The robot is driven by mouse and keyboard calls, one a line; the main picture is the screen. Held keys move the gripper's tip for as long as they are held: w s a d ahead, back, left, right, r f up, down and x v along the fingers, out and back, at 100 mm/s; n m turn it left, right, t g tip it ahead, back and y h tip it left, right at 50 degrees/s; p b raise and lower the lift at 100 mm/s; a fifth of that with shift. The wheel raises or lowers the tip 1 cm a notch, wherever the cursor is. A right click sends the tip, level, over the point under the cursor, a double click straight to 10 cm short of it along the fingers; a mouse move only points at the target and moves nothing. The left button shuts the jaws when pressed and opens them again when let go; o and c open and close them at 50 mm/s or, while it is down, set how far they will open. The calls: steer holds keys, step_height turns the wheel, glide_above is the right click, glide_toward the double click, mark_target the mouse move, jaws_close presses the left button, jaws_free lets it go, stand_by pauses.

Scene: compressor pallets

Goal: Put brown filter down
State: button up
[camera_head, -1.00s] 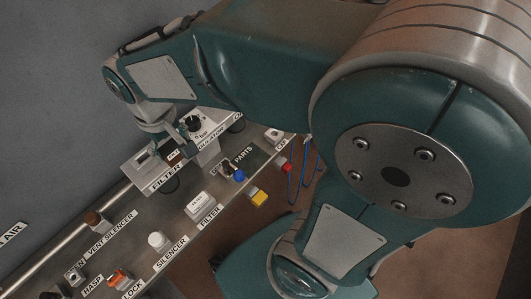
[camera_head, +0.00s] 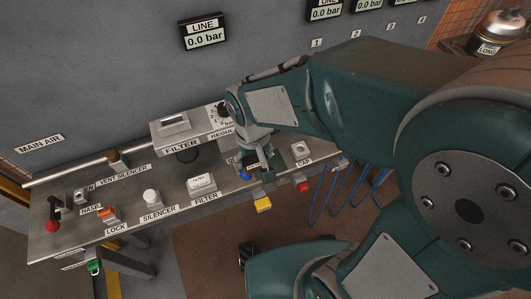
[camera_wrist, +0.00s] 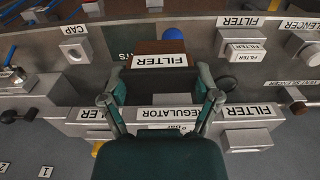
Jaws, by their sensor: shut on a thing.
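The brown filter (camera_wrist: 159,47) has a white FILTER label and sits between my gripper's two fingers in the wrist view. My gripper (camera_wrist: 162,92) is shut on it. The filter is over or near the dark PARTS mat (camera_wrist: 115,42); I cannot tell whether it touches it. In the head view my gripper (camera_head: 266,172) is at the bench by the blue piece (camera_head: 246,175), and the arm largely hides the brown filter and the mat. The grey FILTER housing (camera_head: 175,127) stands to the left of the gripper.
A white filter (camera_head: 202,183) stands on the bench left of my gripper, and a CAP block (camera_head: 300,150) to its right. Yellow (camera_head: 263,204) and red (camera_head: 302,187) pieces sit along the front edge. Blue hoses (camera_head: 345,190) hang at the right.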

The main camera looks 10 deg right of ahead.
steer(key=w+d+f, duration=0.1)
steer(key=w+f, duration=0.1)
steer(key=w+d+f, duration=0.1)
steer(key=w+f, duration=0.1)
steer(key=w+d+f, duration=0.2)
steer(key=shift+w+f, duration=0.15)
steer(key=shift+w, duration=0.1)
steer(key=shift+w+a+f, duration=0.1)
steer(key=shift+w+f, duration=0.05)
steer(key=shift+f, duration=0.05)
step_height(320, 180, down, 2)
steer(key=shift+w+a+f, duration=0.1)
steer(key=shift+a+f, duration=0.05)
steer(key=shift+f, duration=0.45)
steer(key=shift+d+f, duration=0.15)
steer(key=shift+d, duration=0.25)
steer(key=o, duration=1.1)
steer(key=shift+o, duration=0.2)
steer(key=shift+a, duration=0.25)
